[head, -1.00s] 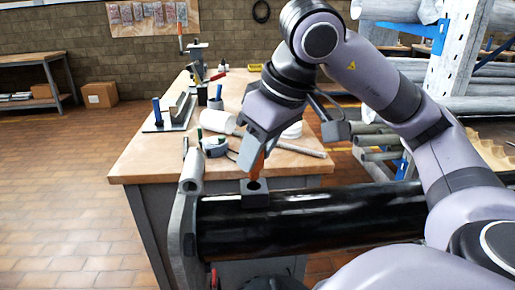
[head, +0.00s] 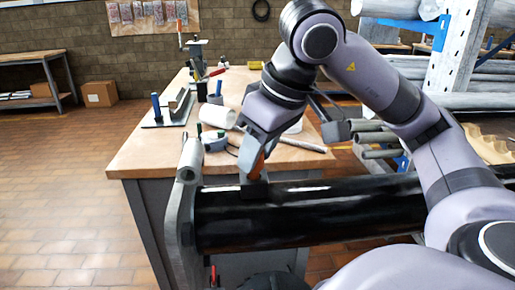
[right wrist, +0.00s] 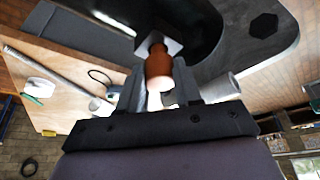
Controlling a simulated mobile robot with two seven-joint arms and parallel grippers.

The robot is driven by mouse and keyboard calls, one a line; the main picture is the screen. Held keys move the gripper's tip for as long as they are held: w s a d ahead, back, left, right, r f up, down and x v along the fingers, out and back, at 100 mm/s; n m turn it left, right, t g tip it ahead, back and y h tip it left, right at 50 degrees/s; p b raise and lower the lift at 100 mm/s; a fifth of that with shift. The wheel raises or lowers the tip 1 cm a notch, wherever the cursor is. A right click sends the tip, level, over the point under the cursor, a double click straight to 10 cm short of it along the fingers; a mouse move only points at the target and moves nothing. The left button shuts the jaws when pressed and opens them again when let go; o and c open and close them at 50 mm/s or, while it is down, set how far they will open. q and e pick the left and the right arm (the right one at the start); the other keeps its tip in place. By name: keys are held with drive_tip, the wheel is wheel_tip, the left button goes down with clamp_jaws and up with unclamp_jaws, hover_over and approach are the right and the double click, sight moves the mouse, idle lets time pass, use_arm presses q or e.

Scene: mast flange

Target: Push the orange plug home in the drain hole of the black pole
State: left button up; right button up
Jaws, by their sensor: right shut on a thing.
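The black pole (head: 310,213) lies level across the front of the head view, its left end at a grey flange plate (head: 180,215). A small black block (head: 254,191) on top of the pole carries the drain hole. My right gripper (head: 251,162) is shut on the orange plug (head: 258,166), just over this block. In the right wrist view the plug (right wrist: 158,68) sits between the fingers, its narrow end at the block (right wrist: 158,42). The hole is covered there, so I cannot tell how deep the plug is. My left gripper is not in view.
A wooden workbench (head: 150,155) stands behind the pole, with a white cylinder (head: 217,115), a grey rod (head: 303,144) and tools on it. A rack of pipes (head: 470,105) stands at the right.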

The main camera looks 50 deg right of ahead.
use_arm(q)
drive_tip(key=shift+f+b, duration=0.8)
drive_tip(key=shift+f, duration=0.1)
use_arm(e)
drive_tip(key=shift+f, duration=0.9)
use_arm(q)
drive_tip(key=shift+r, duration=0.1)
use_arm(e)
drive_tip(key=o, duration=1.1)
drive_tip(key=shift+r, duration=0.1)
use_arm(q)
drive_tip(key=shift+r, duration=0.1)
use_arm(e)
drive_tip(key=p+v, duration=0.2)
drive_tip(key=v, duration=0.4)
drive_tip(key=shift+r, duration=0.2)
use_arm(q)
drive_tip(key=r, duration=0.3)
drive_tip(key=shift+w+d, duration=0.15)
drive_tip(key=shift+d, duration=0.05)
use_arm(e)
drive_tip(key=shift+s+r, duration=0.25)
drive_tip(key=shift+r, duration=0.1)
